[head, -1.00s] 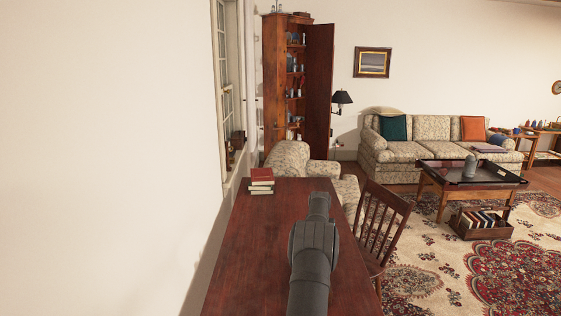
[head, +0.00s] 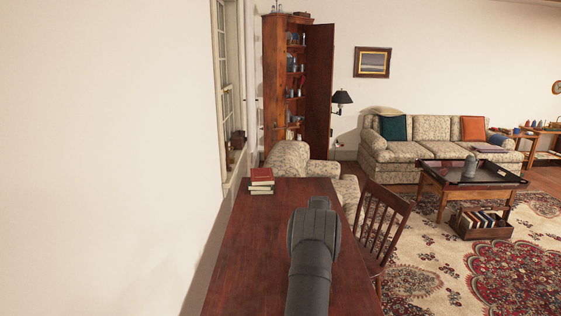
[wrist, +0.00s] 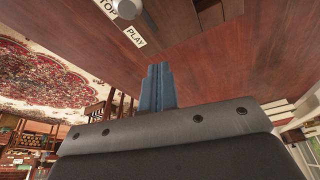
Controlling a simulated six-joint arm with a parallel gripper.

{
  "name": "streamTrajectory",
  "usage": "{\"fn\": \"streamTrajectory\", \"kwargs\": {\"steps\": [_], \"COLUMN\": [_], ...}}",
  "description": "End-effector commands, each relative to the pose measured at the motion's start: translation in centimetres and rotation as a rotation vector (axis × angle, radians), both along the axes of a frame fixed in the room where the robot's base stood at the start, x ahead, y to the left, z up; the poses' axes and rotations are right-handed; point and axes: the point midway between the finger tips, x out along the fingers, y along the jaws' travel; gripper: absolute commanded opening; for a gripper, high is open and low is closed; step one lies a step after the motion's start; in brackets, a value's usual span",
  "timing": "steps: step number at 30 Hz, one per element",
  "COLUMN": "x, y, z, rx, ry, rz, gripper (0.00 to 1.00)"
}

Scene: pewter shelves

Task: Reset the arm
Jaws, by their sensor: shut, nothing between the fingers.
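In the wrist view my gripper (wrist: 157,82) shows as two blue-grey fingers pressed together, with nothing between them. It is above a reddish-brown wooden table (wrist: 215,65), clear of its surface as far as I can tell. In the head view my dark grey arm stands over the same table (head: 245,235), and its folded links hide the gripper.
Red and pale books (head: 261,182) are stacked at the table's far left corner. A wooden chair (head: 380,222) stands at the right edge. In the wrist view a panel with a "PLAY" label (wrist: 135,37) and a grey knob (wrist: 127,8) lies near the top.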

Motion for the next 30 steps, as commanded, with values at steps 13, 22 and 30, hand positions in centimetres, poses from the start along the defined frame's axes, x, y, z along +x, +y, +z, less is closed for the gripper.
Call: {"fn": "streamTrajectory", "kwargs": {"steps": [13,22,30], "x": [-3.4,-2.8,-0.6], "y": [0.0,-0.2,0.0], "z": [6.4,4.2,0.8], "rx": [-0.001,0.001,0.001], "ry": [-0.005,0.002,0.002], "rz": [0.0,0.0,0.0], "gripper": [0.0,0.0,0.0]}}
